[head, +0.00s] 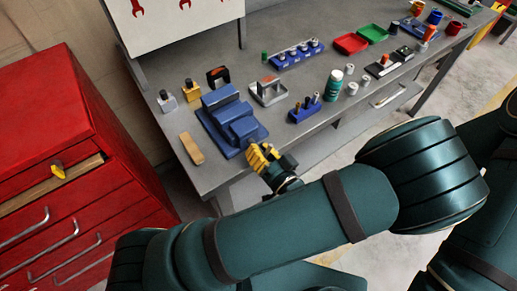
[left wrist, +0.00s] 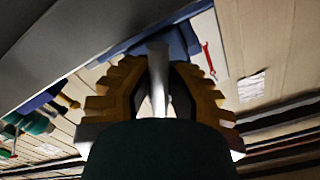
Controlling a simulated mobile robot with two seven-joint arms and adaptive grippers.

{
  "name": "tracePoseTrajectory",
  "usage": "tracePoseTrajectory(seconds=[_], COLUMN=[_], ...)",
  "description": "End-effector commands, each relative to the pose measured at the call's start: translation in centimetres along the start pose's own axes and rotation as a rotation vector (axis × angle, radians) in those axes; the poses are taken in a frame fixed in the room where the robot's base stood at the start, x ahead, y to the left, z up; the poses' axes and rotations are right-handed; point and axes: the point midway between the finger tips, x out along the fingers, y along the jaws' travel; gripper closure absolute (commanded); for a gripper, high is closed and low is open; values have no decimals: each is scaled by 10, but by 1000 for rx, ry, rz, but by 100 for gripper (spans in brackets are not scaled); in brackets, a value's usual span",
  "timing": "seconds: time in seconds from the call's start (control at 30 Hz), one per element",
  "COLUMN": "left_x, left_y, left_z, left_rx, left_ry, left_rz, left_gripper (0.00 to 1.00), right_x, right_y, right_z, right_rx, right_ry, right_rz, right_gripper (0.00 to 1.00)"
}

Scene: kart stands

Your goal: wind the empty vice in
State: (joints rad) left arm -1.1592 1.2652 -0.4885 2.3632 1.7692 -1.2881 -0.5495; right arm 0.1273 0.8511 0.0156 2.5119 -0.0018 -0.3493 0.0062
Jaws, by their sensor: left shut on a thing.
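The blue vice (head: 222,108) stands on the grey workbench at its near left corner. I see nothing held between its jaws, though the gap is hard to make out from here. My left gripper (head: 262,157), with yellow fingers, is at the vice's front end, by the bench edge. In the left wrist view my left gripper (left wrist: 158,90) is shut on a grey metal bar (left wrist: 158,65), which looks like the vice handle. Blue of the vice (left wrist: 180,42) shows behind it. My forearm hides the space below the gripper. My right gripper is not in view.
The workbench (head: 200,174) also carries a wooden block (head: 192,149), a grey tray (head: 268,92), a blue holder (head: 304,111), a green bottle (head: 334,85) and red (head: 351,43) and green (head: 373,33) trays. A red drawer cabinet (head: 75,140) stands at the left.

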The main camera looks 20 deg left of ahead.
Motion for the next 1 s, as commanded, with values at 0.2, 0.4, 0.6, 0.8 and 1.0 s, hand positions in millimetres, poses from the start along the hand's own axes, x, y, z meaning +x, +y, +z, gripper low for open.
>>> tracePoseTrajectory(seconds=[0.2,0.4,0.6,0.8,1.0], left_x=[0,0,0,0,0], left_y=[0,0,1,1,1], left_z=[1,1,2,2,2], left_rx=[-204,-394,-584,-775,-964], left_ry=[-2,-1,-2,-2,-1], left_rz=[-1,-1,-1,-1,-1], left_gripper=[100,100,100,100,100], right_x=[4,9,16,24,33], right_y=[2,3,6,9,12], right_z=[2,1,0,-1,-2], right_rx=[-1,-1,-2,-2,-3], right_ry=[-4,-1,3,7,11], right_rz=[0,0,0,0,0], right_gripper=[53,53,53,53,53])
